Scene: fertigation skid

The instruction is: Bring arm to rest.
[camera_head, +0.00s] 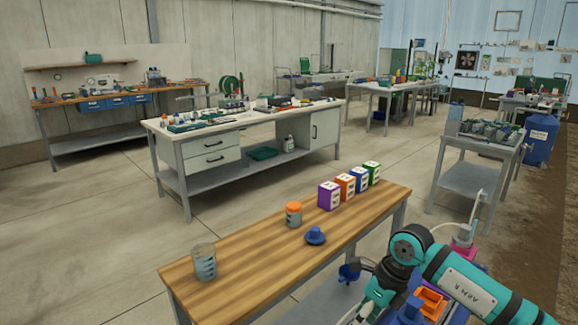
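My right arm (462,284), teal and dark grey with an "ARM R" label, comes in at the lower right. It bends at a round dark joint and runs down toward the bottom edge, to the right of the wooden bench (255,246). I make out no fingertips of my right gripper in the picture. My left arm and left gripper are not in view.
The bench carries a grey beaker (204,262), an orange-lidded jar (294,214), a blue piece (315,236) and several coloured boxes (329,196). Blue and orange items (431,302) lie close by my arm. A grey cart (470,178) stands behind; floor is clear left of the bench.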

